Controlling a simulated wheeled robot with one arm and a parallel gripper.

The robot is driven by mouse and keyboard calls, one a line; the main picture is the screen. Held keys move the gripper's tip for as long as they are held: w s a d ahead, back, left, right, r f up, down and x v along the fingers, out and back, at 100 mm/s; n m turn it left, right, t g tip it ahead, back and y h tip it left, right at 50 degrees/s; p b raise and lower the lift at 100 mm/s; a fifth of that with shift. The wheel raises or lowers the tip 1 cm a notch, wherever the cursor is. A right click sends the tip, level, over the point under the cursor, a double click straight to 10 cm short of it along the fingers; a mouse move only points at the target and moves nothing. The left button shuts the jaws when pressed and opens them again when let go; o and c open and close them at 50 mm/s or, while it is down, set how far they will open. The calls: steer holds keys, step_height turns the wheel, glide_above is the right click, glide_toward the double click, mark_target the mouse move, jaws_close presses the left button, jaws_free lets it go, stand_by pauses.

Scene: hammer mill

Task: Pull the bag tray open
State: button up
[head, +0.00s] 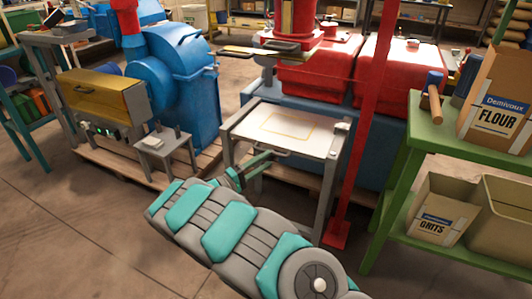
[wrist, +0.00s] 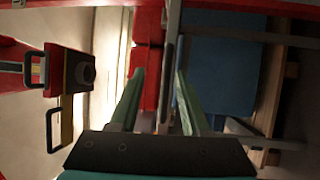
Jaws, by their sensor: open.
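The bag tray (head: 290,128) is a pale flat panel with a yellow outline, set in a grey four-legged stand below the red machine's spout. A dark bar handle (head: 284,153) runs along its front edge. My gripper (head: 266,157) is at the tray's front, close to the handle, with its green fingers spread. In the wrist view my gripper (wrist: 158,75) is open, with a thin grey bar and red parts showing between and beyond the fingers. The pale tray surface (wrist: 108,50) shows left of the fingers. I cannot tell whether the fingers touch the handle.
A red post (head: 358,130) stands just right of the tray stand. A green shelf (head: 432,135) with a flour box (head: 497,110) is further right. A small grey stand (head: 165,145) and a blue mill (head: 180,85) are left. Open floor (head: 75,230) lies at front left.

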steer(key=shift+n+t+y, duration=0.3)
steer(key=shift+t+y, duration=0.1)
steer(key=shift+t, duration=0.2)
steer(key=w, duration=0.2)
steer(key=w+d, duration=0.1)
steer(key=w+p, duration=0.1)
steer(key=w, duration=0.1)
steer(key=shift+w+d+f, duration=0.1)
steer(key=shift+w+d, duration=0.2)
steer(key=shift+d, duration=0.05)
jaws_close()
